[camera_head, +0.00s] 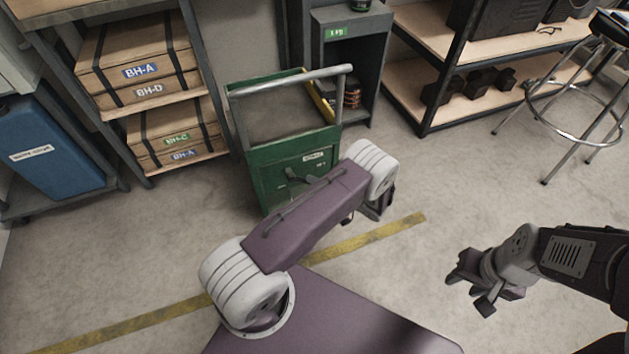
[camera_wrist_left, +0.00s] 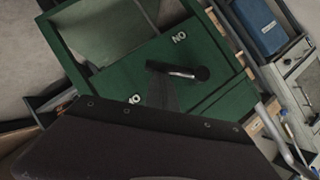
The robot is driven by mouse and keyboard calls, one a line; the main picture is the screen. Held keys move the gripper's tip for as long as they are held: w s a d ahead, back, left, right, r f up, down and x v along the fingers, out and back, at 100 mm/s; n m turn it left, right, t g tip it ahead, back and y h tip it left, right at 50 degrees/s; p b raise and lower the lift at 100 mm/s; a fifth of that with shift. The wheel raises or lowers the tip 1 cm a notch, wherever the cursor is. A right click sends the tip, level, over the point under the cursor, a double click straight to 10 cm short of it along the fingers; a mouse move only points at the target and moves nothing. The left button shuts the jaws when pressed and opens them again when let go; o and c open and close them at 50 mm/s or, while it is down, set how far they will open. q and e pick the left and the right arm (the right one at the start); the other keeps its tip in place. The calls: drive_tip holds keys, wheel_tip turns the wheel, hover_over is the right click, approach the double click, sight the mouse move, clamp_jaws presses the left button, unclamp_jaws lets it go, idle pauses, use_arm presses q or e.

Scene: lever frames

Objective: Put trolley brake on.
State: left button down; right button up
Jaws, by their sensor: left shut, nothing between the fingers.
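The green trolley (camera_head: 290,150) stands at the centre of the head view, with a grey push handle along its top. A dark brake lever (camera_head: 297,178) is on its front panel, partly behind my left arm. In the left wrist view the lever (camera_wrist_left: 185,72) has a round black knob and lies between two white labels; the upper one reads like an inverted "ON", the lower is partly hidden. My left gripper (camera_wrist_left: 161,92) is shut and empty, its tip just below the lever in the picture; contact cannot be told. My right gripper (camera_head: 474,283) is open and empty above the floor.
Shelves with strapped boxes (camera_head: 140,70) and a blue bin (camera_head: 48,148) stand left. A grey cabinet (camera_head: 350,50) is behind the trolley. A metal shelf and a stool (camera_head: 578,110) are right. A yellow floor line (camera_head: 370,237) crosses in front; the floor there is clear.

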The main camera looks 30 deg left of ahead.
use_arm(q)
drive_tip(key=f+m+y+b, duration=0.1)
drive_tip(key=b, duration=0.1)
drive_tip(key=s+a+f+m+g+y+b, duration=0.1)
drive_tip(key=f+m+b, duration=0.1)
drive_tip(key=shift+s+a+y+b, duration=0.1)
drive_tip(key=shift+s+y+b, duration=0.1)
drive_tip(key=shift+y+b, duration=0.15)
use_arm(e)
wheel_tip(320, 180, down, 5)
drive_tip(key=shift+r, duration=0.1)
use_arm(q)
drive_tip(key=shift+s+a+f, duration=0.1)
drive_tip(key=shift+f, duration=0.05)
idle(0.4)
